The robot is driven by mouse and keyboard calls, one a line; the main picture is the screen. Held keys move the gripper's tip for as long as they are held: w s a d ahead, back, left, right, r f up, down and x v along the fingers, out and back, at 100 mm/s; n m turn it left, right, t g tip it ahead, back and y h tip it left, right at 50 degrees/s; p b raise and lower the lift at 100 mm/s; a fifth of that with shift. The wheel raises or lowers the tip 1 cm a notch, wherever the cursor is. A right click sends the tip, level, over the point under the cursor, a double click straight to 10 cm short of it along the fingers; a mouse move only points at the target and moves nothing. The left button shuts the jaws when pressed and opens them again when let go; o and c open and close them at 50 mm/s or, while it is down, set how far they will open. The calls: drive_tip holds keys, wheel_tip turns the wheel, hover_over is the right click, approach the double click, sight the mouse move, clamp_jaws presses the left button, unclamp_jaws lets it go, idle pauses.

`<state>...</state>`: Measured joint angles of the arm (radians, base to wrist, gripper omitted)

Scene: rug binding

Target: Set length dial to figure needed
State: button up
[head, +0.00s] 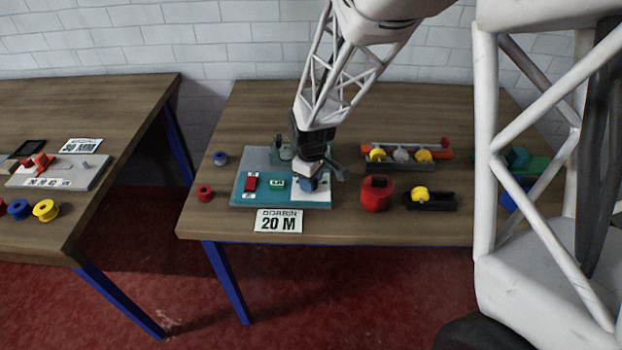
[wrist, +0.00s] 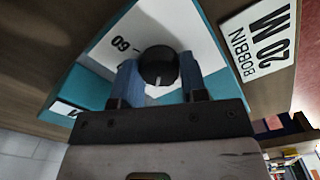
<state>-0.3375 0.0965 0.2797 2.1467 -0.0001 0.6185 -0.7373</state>
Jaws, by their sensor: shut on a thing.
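The length dial (wrist: 158,64) is a round black knob with a pale pointer mark, on a white scale plate (wrist: 190,32) where "60" can be read. My gripper (wrist: 160,78) has its two blue fingers on either side of the knob and is shut on it. In the head view my gripper (head: 311,181) points down at the right part of the teal machine panel (head: 240,200) and hides the dial. A white card (head: 278,221) reading "BOBBIN 20 M" stands at the panel's front edge. The pointer's exact reading cannot be told.
Loose blue (head: 220,158) and red (head: 205,193) spools lie left.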

drive_tip(key=shift+m, duration=1.6)
drive_tip(key=o, duration=0.9)
drive_tip(key=shift+r, duration=0.15)
drive_tip(key=shift+r, duration=3.8)
